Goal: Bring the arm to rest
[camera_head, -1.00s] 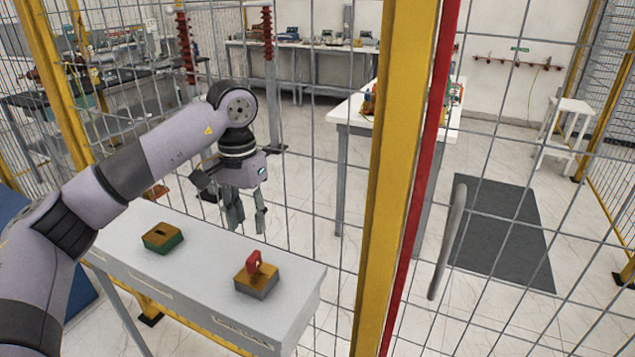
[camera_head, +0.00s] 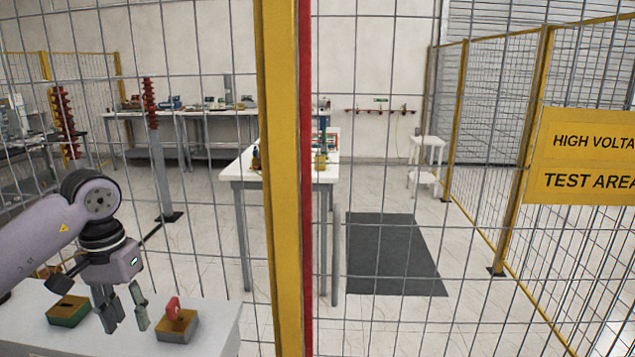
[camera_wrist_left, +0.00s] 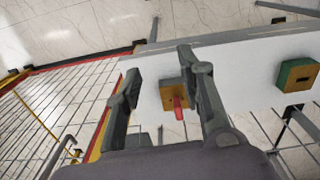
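My left gripper (camera_head: 125,310) points down over the small table at the lower left in the head view. Its two fingers are apart, with nothing between them. In the left wrist view my left gripper (camera_wrist_left: 165,95) is also open and empty. A red key-like piece (camera_head: 173,308) stands in a yellow-topped grey block (camera_head: 178,328), just right of the fingers. In the left wrist view the red piece (camera_wrist_left: 178,108) and its block (camera_wrist_left: 171,92) show beyond the gap between the fingers. My right gripper is not in view.
A yellow-topped green block (camera_head: 68,311) sits on the white table (camera_head: 215,335). Wire mesh fencing with a yellow post (camera_head: 280,180) and a red post (camera_head: 305,180) stands close behind and right of the table. A yellow sign (camera_head: 590,155) hangs at right.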

